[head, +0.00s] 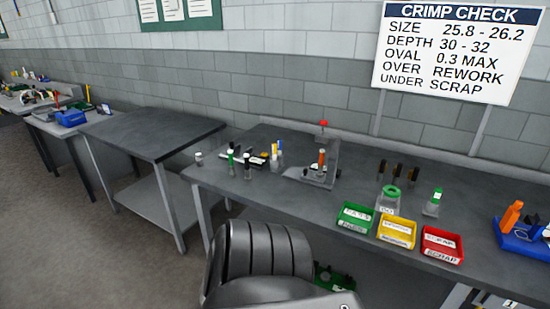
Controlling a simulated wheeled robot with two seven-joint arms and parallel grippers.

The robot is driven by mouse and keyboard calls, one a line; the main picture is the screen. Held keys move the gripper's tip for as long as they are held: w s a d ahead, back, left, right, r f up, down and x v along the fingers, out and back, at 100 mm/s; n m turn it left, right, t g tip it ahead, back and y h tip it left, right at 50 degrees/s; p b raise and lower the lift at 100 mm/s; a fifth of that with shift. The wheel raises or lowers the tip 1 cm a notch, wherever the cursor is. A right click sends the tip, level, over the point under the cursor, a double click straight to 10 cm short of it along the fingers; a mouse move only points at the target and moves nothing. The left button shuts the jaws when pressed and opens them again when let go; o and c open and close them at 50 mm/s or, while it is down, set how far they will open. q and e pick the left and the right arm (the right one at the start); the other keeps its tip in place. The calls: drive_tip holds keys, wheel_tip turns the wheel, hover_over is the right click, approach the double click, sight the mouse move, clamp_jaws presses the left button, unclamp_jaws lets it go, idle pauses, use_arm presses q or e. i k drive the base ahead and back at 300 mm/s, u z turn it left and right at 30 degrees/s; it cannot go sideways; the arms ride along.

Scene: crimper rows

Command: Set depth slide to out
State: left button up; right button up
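A grey metal fixture (326,168) with a red knob (323,124) on top stands at the back middle of the workbench. A small orange-topped upright piece (321,158) stands at its front. A depth slide cannot be made out for certain at this size, nor its position. Neither of my grippers shows in the head view.
A large black ribbed shape blocks the bottom middle. Green (355,218), yellow (396,230) and red (442,244) bins line the bench front. A blue holder (522,236) stands at right. Several small upright pieces stand left of the fixture. A dark side table (150,130) looks clear.

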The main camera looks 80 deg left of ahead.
sight(308, 174)
drive_tip(key=u, duration=0.9)
drive_tip(key=i, duration=0.85)
drive_tip(key=u, duration=0.8)
